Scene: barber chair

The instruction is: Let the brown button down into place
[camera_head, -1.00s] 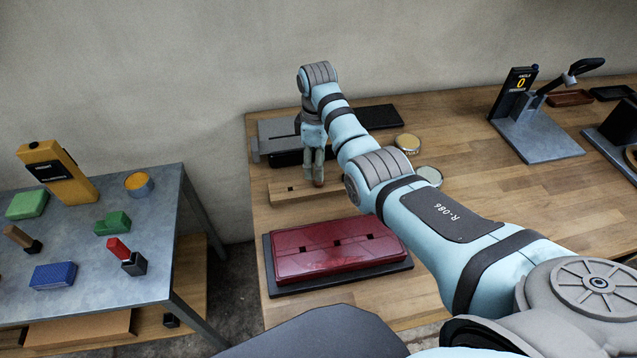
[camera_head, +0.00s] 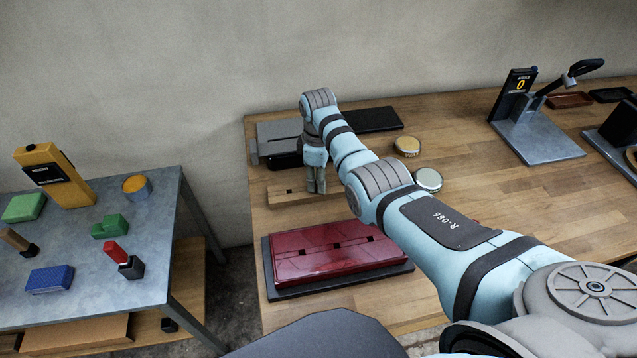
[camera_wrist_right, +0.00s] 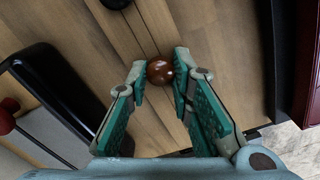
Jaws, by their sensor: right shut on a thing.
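In the head view the fingers hide the button. The left gripper is not in view.
A dark red case (camera_head: 330,250) on a black base lies in front of the strip. A grey and black device (camera_head: 280,135) stands behind it. Two round tins, one yellow-topped (camera_head: 407,146) and one pale (camera_head: 428,180), stand to the right. The bench's right middle is clear.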

